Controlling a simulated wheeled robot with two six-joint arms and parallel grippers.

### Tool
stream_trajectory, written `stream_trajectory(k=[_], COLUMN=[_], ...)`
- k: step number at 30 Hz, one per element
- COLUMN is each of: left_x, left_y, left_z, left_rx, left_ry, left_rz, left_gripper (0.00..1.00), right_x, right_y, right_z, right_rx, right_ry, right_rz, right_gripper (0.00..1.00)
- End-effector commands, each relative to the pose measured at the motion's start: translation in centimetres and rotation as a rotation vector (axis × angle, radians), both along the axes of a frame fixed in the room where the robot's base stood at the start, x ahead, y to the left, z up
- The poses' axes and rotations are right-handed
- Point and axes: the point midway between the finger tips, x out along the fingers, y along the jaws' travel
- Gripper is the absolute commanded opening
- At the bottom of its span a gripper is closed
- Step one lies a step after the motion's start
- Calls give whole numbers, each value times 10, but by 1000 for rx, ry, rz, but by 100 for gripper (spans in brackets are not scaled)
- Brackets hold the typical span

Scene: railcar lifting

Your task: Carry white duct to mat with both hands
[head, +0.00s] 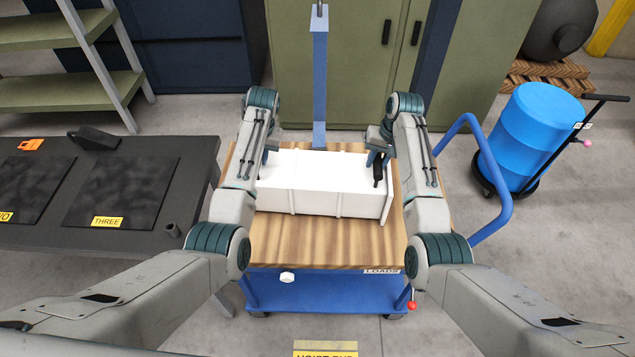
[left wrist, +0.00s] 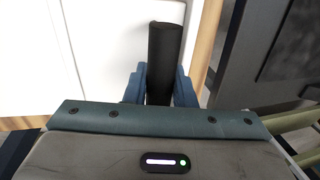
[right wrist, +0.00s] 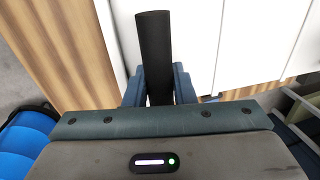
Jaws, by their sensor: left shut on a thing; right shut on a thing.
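The white duct (head: 318,182), a long box with raised bands, lies across the wooden top of the blue cart; I cannot tell if it touches the wood. My right gripper (head: 378,160) is shut on a black handle at the duct's right end, and this handle (right wrist: 154,45) shows upright between the fingers in the right wrist view. My left gripper (head: 268,150) is at the left end, partly hidden by its arm. In the left wrist view it is shut on a black handle (left wrist: 164,55). A dark mat labelled THREE (head: 122,190) lies on the left table.
Another dark mat (head: 32,185) lies farther left on the dark table (head: 195,160). The blue cart (head: 325,290) has a blue post (head: 320,80) behind the duct and a handle (head: 500,205) at right. A blue barrel (head: 528,135) stands beyond. Green cabinets close the back.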

Motion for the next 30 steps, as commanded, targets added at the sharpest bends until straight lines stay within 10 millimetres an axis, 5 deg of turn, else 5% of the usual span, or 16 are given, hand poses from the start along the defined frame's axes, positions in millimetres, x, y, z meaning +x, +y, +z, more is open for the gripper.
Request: stream_trajectory(k=[14, 30], left_x=[1, 1], left_y=[0, 0], left_z=[9, 50], left_rx=[0, 0], left_ry=[-4, -4], left_rz=[0, 0], left_gripper=[0, 0], right_x=[1, 1], right_y=[0, 0], right_z=[9, 49], right_rx=[1, 1], right_ry=[-4, -3], right_rz=[0, 0], right_gripper=[0, 0])
